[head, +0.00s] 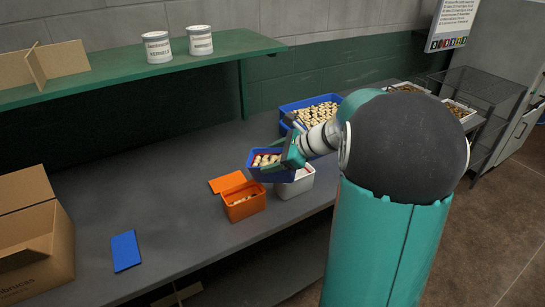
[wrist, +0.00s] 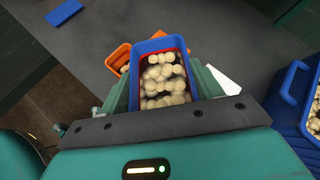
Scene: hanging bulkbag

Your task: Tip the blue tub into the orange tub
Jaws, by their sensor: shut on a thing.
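The blue tub (head: 262,172) is held in my gripper (head: 291,156), above the bench between the orange tub and a white tub. In the wrist view the blue tub (wrist: 138,55) sits between the fingers of my gripper (wrist: 160,90) and holds several pale, rounded pieces. It looks close to level. The orange tub (head: 244,207) stands open on the bench, to the left of and below the blue tub, with a few pale pieces inside. In the wrist view the orange tub (wrist: 117,53) is partly hidden behind the blue tub.
A white tub (head: 297,186) stands right of the orange tub. An orange lid (head: 227,182) and a blue lid (head: 126,251) lie on the bench. A large blue crate (head: 285,108) of pale pieces is behind. A cardboard box (head: 55,245) is at left; the bench middle is clear.

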